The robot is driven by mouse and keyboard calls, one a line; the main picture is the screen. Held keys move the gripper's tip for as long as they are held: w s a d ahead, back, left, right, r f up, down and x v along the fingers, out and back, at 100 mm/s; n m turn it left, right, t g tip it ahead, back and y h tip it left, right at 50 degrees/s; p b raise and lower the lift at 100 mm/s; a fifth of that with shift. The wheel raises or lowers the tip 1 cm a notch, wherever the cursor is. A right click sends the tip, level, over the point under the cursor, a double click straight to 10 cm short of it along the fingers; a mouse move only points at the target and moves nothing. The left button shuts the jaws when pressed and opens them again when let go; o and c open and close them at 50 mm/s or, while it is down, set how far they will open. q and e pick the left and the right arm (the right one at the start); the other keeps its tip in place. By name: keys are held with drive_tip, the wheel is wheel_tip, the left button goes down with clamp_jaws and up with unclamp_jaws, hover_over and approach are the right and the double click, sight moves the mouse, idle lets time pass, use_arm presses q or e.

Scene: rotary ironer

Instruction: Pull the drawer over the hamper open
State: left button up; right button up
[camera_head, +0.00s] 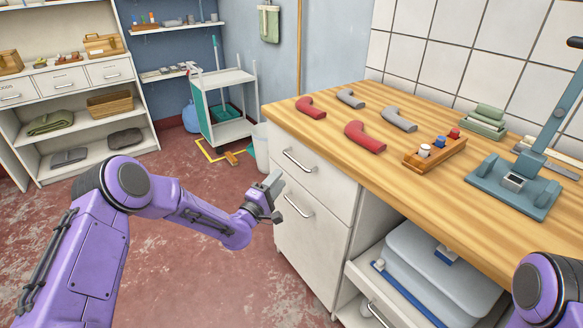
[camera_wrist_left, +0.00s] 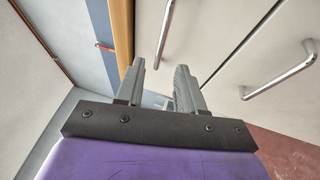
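The drawer (camera_head: 312,172) is a white front just under the wooden worktop, with a metal bar handle (camera_head: 299,160); it looks closed. Below it is the white hamper front (camera_head: 305,240) with a similar handle (camera_head: 299,206). My left gripper (camera_head: 275,186) is in front of these fronts, close to the handles in the picture. In the left wrist view its grey fingers (camera_wrist_left: 164,85) stand apart with nothing between them. My right gripper is out of view.
The worktop (camera_head: 400,165) holds red and grey curved pieces, a wooden spool rack (camera_head: 435,152) and a blue-grey stand (camera_head: 515,185). A trolley (camera_head: 222,105) and shelves stand behind.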

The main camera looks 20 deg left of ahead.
use_arm(q)
drive_tip(key=x, duration=0.9)
drive_tip(key=shift+f, duration=0.2)
clamp_jaws()
